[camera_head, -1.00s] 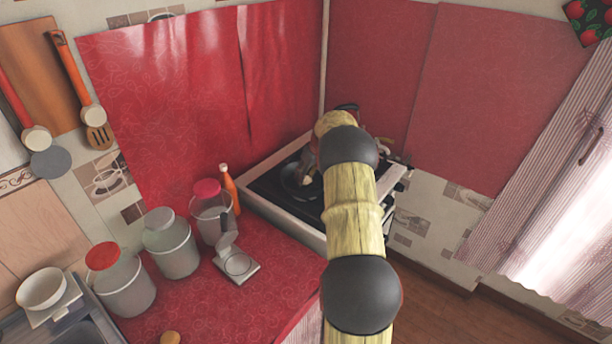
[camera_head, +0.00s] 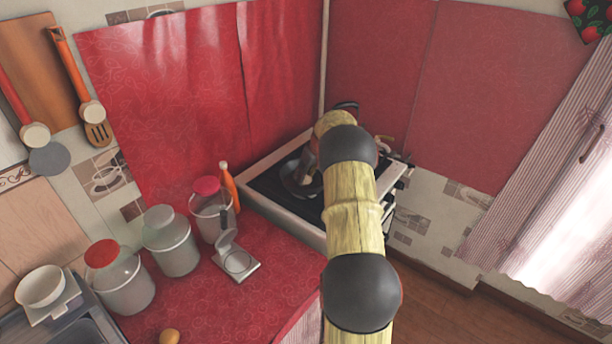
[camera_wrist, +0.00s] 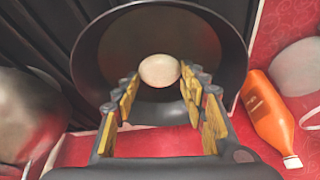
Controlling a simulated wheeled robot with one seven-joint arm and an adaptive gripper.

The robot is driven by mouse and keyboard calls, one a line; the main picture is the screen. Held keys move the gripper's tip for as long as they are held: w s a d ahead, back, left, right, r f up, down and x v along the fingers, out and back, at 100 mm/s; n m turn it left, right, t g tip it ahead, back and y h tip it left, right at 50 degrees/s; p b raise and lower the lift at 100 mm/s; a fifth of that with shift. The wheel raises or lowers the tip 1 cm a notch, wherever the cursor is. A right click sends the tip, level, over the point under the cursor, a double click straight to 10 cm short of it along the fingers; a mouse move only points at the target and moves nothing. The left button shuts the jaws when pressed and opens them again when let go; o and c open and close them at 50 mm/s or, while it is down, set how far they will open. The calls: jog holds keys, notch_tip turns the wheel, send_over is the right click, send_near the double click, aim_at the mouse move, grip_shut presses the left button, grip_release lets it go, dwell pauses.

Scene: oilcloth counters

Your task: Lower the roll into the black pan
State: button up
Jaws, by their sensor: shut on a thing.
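The roll (camera_wrist: 160,70) is a small pale rounded piece between the yellow-padded fingertips of my gripper (camera_wrist: 159,82) in the wrist view. My gripper is shut on it. The black pan (camera_wrist: 92,50) is round and dark, and its inside lies behind the roll in that view. In the head view the black pan (camera_head: 291,181) sits on the stove, with the pale roll (camera_head: 307,180) showing over it. My arm hides part of the pan and most of my gripper there. I cannot tell whether the roll touches the pan.
The stove (camera_head: 263,188) stands in the corner against red panels. An orange bottle (camera_head: 229,187) stands close to its left, also in the wrist view (camera_wrist: 268,112).

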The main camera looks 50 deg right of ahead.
jog(key=o, duration=1.3)
jog(key=v, duration=1.2)
jog(key=shift+w, duration=0.1)
